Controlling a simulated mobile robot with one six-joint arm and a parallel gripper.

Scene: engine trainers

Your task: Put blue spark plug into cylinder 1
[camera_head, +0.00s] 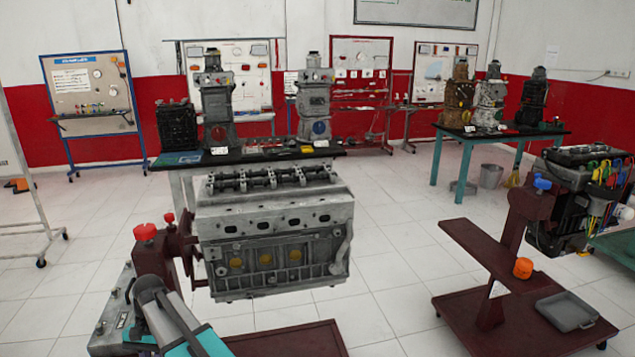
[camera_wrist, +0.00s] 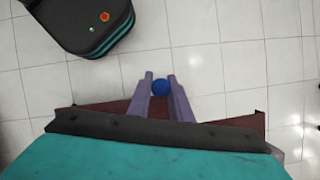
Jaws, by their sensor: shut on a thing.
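A blue round-ended thing, which I take to be the blue spark plug (camera_wrist: 161,87), sits between the two fingers of my gripper (camera_wrist: 160,78) in the wrist view. The fingers are shut on it, and its round end faces the camera. The rest of the plug is hidden. The grey engine block (camera_head: 275,225) is on a dark red stand (camera_head: 180,245) in the middle of the head view. Several small round ports show along its front face, but no cylinder number is legible. The gripper fingers cannot be made out in the head view.
A second engine (camera_head: 575,210) is on a dark red stand at the right, with an orange object (camera_head: 523,267) and a grey tray (camera_head: 566,311) on the stand. A black table (camera_head: 250,156) with several engine models is behind the block. Tiled floor is clear between the stands.

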